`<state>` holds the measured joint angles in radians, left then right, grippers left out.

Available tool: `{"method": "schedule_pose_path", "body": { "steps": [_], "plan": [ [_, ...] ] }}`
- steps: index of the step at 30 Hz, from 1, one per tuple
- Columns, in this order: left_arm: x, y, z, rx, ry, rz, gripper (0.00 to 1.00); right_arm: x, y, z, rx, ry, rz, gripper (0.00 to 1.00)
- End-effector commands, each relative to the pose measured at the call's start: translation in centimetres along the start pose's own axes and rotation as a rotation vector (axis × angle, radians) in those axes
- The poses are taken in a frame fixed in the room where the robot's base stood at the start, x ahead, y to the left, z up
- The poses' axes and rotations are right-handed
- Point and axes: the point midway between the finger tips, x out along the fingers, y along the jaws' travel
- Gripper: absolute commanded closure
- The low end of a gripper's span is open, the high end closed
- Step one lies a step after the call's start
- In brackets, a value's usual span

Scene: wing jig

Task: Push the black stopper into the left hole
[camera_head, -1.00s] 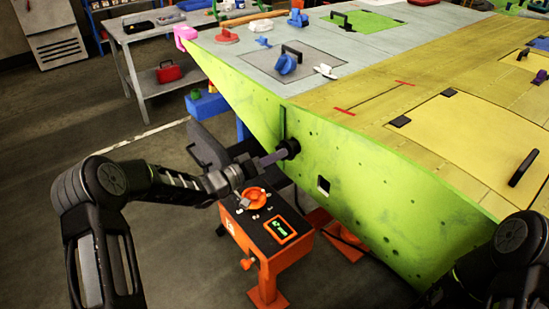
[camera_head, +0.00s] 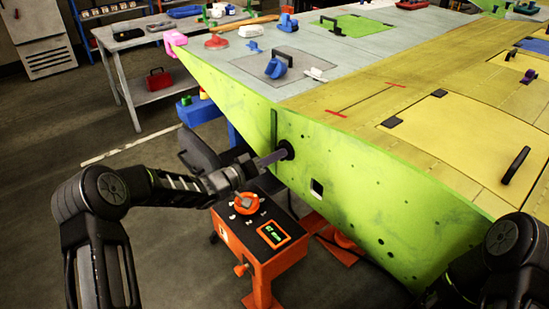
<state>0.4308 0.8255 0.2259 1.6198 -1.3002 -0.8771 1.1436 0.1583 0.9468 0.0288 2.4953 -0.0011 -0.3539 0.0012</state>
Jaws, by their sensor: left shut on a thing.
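The black stopper (camera_head: 287,148) is at the left hole in the green side face (camera_head: 350,205) of the wing. It covers the hole, and I cannot tell how deep it sits. My left gripper (camera_head: 276,157) comes in from the left, its long grey fingers shut on the stopper and pointing at the face.
An orange stand (camera_head: 268,262) with a lit display is below my left gripper. A blue stand (camera_head: 205,112) and a grey workbench (camera_head: 125,60) are farther back. Loose tools and a black handle (camera_head: 516,166) lie on the wing's top. Floor at the left is clear.

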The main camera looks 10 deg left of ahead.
Motion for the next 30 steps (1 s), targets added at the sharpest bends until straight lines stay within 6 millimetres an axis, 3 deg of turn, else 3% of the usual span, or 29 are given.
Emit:
{"method": "schedule_pose_path", "body": {
  "steps": [3, 4, 13, 23, 30],
  "plan": [
    [0.0, 0.1, -0.1, 0.000, 0.001, 0.001, 1.00, 0.0, 0.0, 0.0, 0.000, 0.000, 0.000, 0.64],
    [0.0, 0.1, -0.1, 0.000, 0.001, 0.001, 0.87, 0.0, 0.0, 0.0, 0.000, 0.000, 0.000, 0.64],
    [0.0, 0.0, 0.0, 0.000, 0.000, 0.000, 0.62, 0.0, 0.0, 0.0, 0.000, 0.000, 0.000, 0.64],
    [-0.3, -0.1, 0.0, 0.000, 0.000, -0.001, 0.62, 0.0, 0.0, -0.1, 0.000, 0.002, 0.000, 0.64],
    [-3.2, -0.2, 0.0, 0.002, 0.001, -0.002, 0.62, 0.6, 0.2, -0.1, 0.000, 0.002, 0.000, 0.64]
  ]
}}
